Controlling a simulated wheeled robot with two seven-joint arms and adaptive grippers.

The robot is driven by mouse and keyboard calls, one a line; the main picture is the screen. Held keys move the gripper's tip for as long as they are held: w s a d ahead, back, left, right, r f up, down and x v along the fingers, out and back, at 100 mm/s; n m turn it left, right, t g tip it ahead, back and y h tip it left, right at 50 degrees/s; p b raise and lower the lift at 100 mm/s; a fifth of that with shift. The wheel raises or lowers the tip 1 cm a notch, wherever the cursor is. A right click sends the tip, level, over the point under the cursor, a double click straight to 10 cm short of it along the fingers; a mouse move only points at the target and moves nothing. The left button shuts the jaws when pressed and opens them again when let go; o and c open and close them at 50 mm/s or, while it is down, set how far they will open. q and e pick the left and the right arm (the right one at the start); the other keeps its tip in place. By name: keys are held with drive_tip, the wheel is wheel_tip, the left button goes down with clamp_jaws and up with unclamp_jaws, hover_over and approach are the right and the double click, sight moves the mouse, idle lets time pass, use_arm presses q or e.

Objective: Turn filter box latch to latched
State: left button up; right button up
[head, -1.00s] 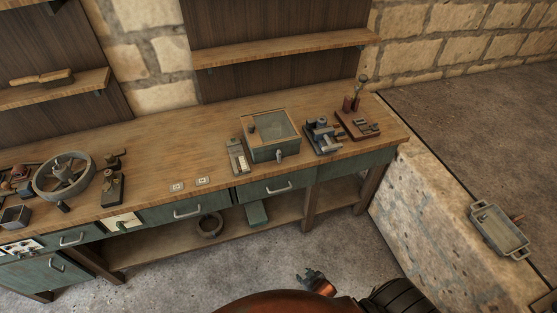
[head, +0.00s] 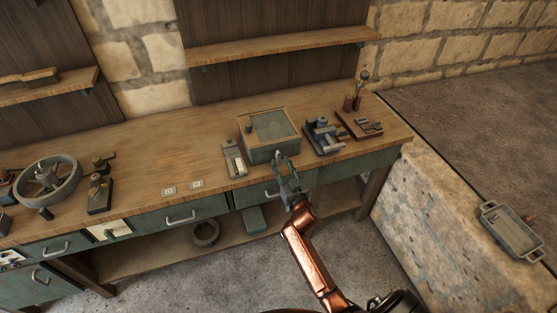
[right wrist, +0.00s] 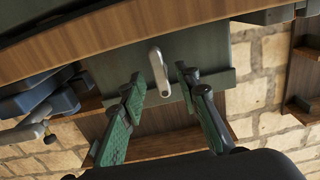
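The filter box (head: 262,149) is a grey-green box with a wood-framed glass lid on the workbench. Its latch (right wrist: 158,70) is a small pale metal lever on the front face. In the right wrist view the lever appears between my right gripper's two green-padded fingers (right wrist: 160,82), with a gap on both sides. My right gripper (head: 283,165) is open and empty in front of the box, partly covering the latch in the head view. My left gripper is not in view.
A small gauge-like block (head: 233,158) stands left of the box. A grey vise-like fixture (head: 323,136) and a brown tool tray (head: 362,125) are to its right. A drawer handle (head: 181,220) projects from the bench front. The bench's rear left top is clear.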

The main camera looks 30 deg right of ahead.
sight(279, 160)
drive_tip(key=shift+x, duration=1.7)
clamp_jaws()
